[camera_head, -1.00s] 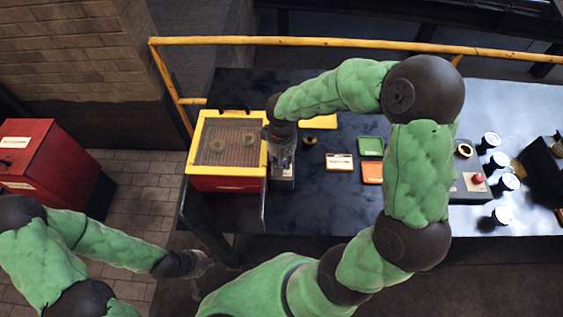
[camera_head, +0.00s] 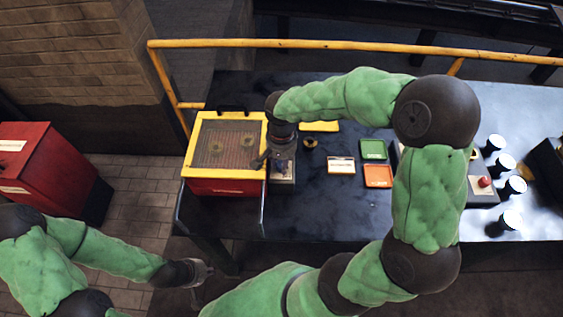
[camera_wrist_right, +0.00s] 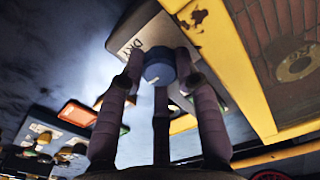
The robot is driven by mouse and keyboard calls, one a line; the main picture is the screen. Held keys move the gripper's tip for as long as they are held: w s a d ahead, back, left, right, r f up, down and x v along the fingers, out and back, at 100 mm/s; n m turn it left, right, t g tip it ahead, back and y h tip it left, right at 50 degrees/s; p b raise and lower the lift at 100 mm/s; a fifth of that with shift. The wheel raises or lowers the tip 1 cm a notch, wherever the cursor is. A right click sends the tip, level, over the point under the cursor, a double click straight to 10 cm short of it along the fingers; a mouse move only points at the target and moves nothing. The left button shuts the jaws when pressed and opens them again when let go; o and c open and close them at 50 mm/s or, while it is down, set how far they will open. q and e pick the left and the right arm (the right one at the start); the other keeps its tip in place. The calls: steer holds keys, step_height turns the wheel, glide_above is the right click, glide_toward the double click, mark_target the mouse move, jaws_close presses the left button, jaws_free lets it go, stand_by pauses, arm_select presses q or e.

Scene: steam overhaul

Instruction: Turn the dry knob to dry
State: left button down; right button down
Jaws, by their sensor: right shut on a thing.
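The dry knob (camera_wrist_right: 159,64) is a blue round knob with a pale mark. It stands on a grey box (camera_wrist_right: 150,32) with a "DRY" label, seen in the right wrist view. My right gripper (camera_wrist_right: 160,82) has its fingers closed around the knob. In the head view my right gripper (camera_head: 278,164) is over the narrow box (camera_head: 283,187) just right of the yellow-topped red unit (camera_head: 227,186), and it hides the knob. My left gripper (camera_head: 204,282) hangs in front of the table at lower left, empty, its fingers apart.
The table (camera_head: 310,215) also carries green (camera_head: 373,149) and orange (camera_head: 378,175) trays and several dark cylinders with white tops at the right. A yellow rail (camera_head: 330,43) runs behind. A red cabinet (camera_head: 38,160) stands at left.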

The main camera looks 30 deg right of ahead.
steer(key=shift+s+f, duration=0.1)
stand_by(0.4)
steer(key=c, duration=0.9)
jaws_free()
